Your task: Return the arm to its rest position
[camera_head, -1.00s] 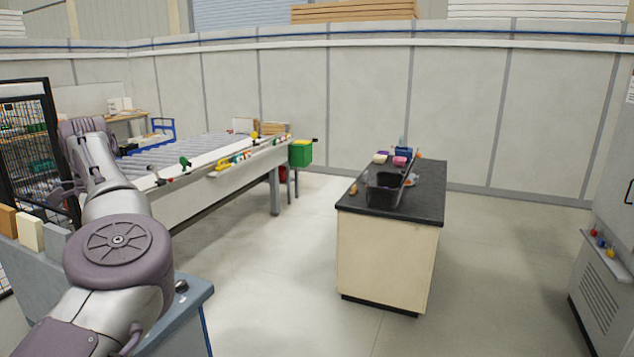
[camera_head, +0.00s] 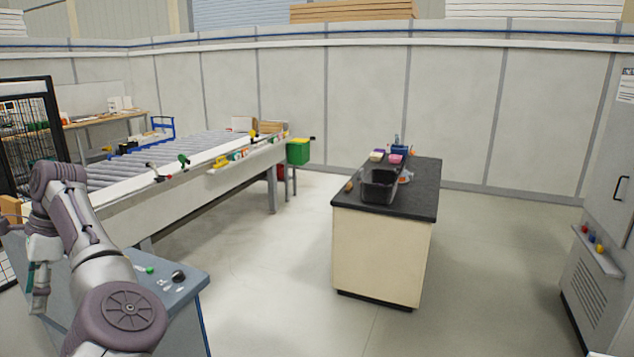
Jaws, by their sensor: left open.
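My left arm comes in at the lower left of the head view, bent at its elbow and wrist joints. My left gripper (camera_head: 40,290) hangs pointing down at the far left, beside the blue-grey bench (camera_head: 180,310). It is open, and I see nothing held in it. Its fingertips are small and partly hard to make out. My right gripper is not in view.
A roller conveyor (camera_head: 180,170) runs behind the bench. A cream cabinet with a dark top (camera_head: 380,250) stands at centre right, with a black bin (camera_head: 379,188) on it. A grey machine (camera_head: 600,240) stands at right. The floor between is clear.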

